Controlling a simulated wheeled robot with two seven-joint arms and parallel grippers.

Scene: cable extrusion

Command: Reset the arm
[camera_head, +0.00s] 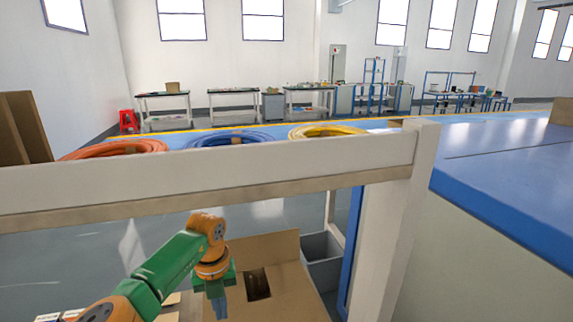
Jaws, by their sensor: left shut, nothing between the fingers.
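My left arm is green and orange and comes in from the lower left. My left gripper (217,299) points down at the bottom of the view, in front of an open cardboard box (265,249). It is shut with nothing between the fingers. The fingertips are close to the lower edge of the picture. My right gripper does not show.
A white beam (200,173) crosses above my arm and meets a white post (395,230). Orange (115,148), blue (228,138) and yellow (326,131) cable coils lie behind it. A grey bin (322,258) stands beside the box. A blue-topped table (510,180) fills the right.

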